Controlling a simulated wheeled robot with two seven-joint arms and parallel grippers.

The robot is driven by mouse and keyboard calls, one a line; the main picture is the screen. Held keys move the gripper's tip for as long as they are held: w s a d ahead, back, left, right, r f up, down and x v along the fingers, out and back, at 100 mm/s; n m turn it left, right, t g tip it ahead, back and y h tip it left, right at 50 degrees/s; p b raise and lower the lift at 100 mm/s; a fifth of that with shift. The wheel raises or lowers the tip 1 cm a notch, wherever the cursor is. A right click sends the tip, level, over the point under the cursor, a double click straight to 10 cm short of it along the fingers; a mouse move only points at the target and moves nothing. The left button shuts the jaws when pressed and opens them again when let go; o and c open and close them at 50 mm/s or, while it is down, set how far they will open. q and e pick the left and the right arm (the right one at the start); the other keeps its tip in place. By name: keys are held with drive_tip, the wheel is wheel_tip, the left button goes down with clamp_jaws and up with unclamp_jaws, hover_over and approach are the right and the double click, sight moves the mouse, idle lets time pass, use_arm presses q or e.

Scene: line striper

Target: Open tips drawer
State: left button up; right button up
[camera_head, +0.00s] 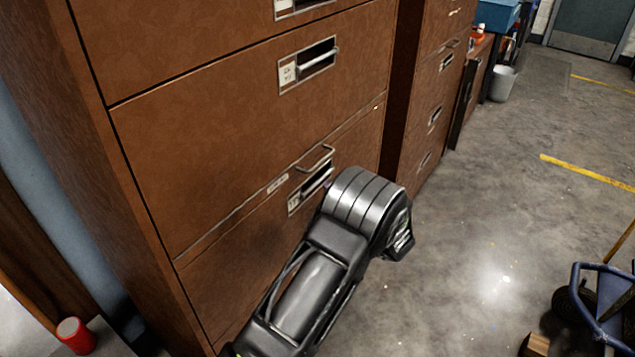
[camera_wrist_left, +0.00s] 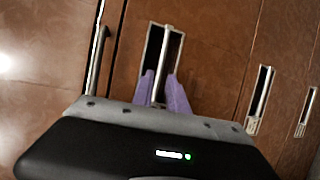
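A brown drawer cabinet (camera_head: 215,115) fills the left of the head view. Its shallow drawer (camera_head: 235,222) has a wire handle (camera_head: 316,159) and a small label (camera_head: 278,183) too small to read. I cannot tell which drawer is the tips drawer. The drawers look closed. My right gripper is out of view.
A second brown cabinet (camera_head: 430,70) stands beyond the first. A grey bin (camera_head: 503,84) is farther back. A blue-framed cart (camera_head: 600,305) and a wooden block (camera_head: 535,345) are at lower right. A red object (camera_head: 76,335) is at lower left. Bare floor (camera_head: 480,230) lies between.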

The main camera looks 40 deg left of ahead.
sight(318, 183)
use_arm(q)
drive_tip(key=p+x, duration=0.2)
drive_tip(key=x, duration=0.5)
drive_tip(key=shift+a+f, duration=0.1)
drive_tip(key=shift+a, duration=0.15)
drive_tip(key=shift+c, duration=0.3)
clamp_jaws()
idle(0.9)
